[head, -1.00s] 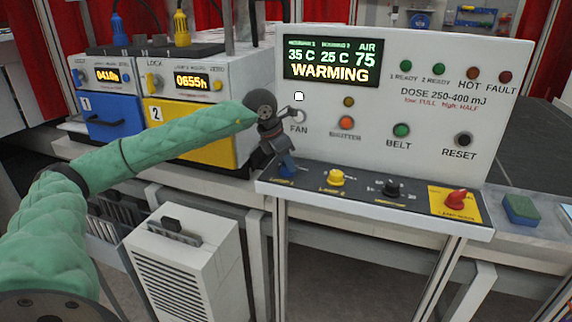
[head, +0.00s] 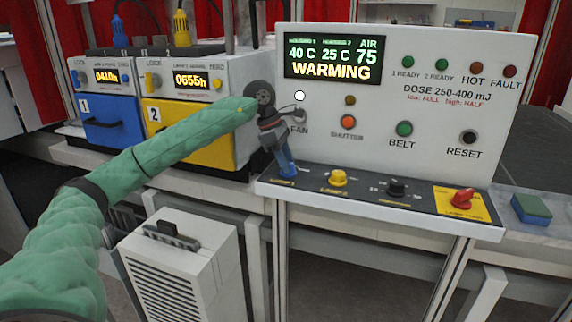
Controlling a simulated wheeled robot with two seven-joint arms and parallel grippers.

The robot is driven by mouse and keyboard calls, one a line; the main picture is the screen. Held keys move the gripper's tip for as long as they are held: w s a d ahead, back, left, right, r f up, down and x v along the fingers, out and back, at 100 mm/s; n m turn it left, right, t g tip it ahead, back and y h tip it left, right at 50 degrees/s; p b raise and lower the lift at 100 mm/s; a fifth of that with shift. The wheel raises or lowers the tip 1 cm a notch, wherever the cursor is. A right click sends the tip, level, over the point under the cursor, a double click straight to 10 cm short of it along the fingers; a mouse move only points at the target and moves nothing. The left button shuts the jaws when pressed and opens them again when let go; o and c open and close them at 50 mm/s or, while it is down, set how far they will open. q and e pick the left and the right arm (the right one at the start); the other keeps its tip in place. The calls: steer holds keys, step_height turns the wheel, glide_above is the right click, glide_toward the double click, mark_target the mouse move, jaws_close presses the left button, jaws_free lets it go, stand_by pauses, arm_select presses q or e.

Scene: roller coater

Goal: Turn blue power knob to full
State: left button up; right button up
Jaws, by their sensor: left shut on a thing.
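The blue power knob (head: 289,171) sits at the left end of the dark strip along the panel's lower ledge. My left gripper (head: 283,158) comes down on it from above, tilted, and is shut on it. The fingers cover part of the knob, so its pointer position cannot be read. The display (head: 331,58) above reads 40 C, 25 C, AIR 75 and WARMING. My right gripper is not in view.
On the same strip are a yellow knob (head: 338,178), a black knob (head: 396,188) and a red switch (head: 462,198). The FAN button is close beside my gripper. Blue unit 1 (head: 108,122) and yellow unit 2 (head: 190,130) stand left.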

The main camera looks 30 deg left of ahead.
arm_select(q)
steer(key=shift+m, duration=0.5)
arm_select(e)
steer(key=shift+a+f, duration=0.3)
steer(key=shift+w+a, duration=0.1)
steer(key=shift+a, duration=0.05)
arm_select(q)
steer(key=o, duration=1)
steer(key=shift+a, duration=0.1)
steer(key=shift+r, duration=0.15)
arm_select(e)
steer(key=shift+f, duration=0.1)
